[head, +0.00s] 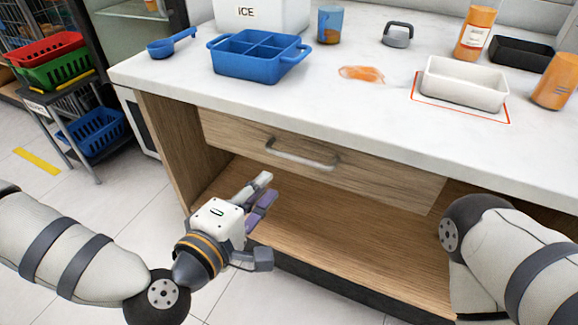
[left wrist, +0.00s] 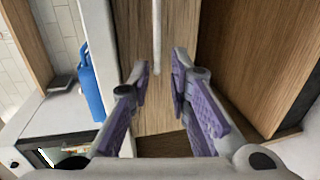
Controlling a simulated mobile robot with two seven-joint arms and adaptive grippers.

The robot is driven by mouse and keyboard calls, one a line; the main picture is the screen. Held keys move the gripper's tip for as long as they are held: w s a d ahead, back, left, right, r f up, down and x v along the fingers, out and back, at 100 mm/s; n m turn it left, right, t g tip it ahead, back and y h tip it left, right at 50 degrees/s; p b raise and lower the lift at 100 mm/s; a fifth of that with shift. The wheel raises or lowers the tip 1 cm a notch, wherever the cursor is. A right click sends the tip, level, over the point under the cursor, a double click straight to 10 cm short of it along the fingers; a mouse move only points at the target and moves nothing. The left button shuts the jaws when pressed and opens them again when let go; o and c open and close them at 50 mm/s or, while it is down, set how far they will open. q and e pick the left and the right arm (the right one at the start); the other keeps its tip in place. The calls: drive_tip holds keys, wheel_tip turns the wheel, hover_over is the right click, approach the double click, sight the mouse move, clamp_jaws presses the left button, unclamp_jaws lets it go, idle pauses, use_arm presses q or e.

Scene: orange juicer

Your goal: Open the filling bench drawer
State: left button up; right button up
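The bench's wooden drawer (head: 315,160) sits below the white countertop and looks shut in the head view. Its grey bar handle (head: 302,160) runs across the drawer front. My left gripper (head: 265,188) is below and left of the handle, in front of the open shelf space, and is not touching the handle. In the left wrist view its purple-padded fingers (left wrist: 160,68) are apart with nothing between them. The handle (left wrist: 157,35) appears there as an upright bar beyond the fingertips, roughly in line with the gap. My right gripper is not visible; only my right arm shows.
The countertop (head: 240,100) holds a blue divided tray (head: 250,68), a blue scoop (head: 172,43), a white bin (head: 463,88) and orange containers. An orange spill (head: 362,74) lies there. The lower shelf (head: 330,220) is empty. A basket cart (head: 70,110) stands left.

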sight(289, 158)
use_arm(q)
drive_tip(key=x, duration=1.2)
drive_tip(key=shift+d+r+b, duration=0.1)
drive_tip(key=shift+r+b, duration=0.15)
drive_tip(key=shift+b, duration=0.15)
drive_tip(key=shift+c, duration=0.5)
clamp_jaws()
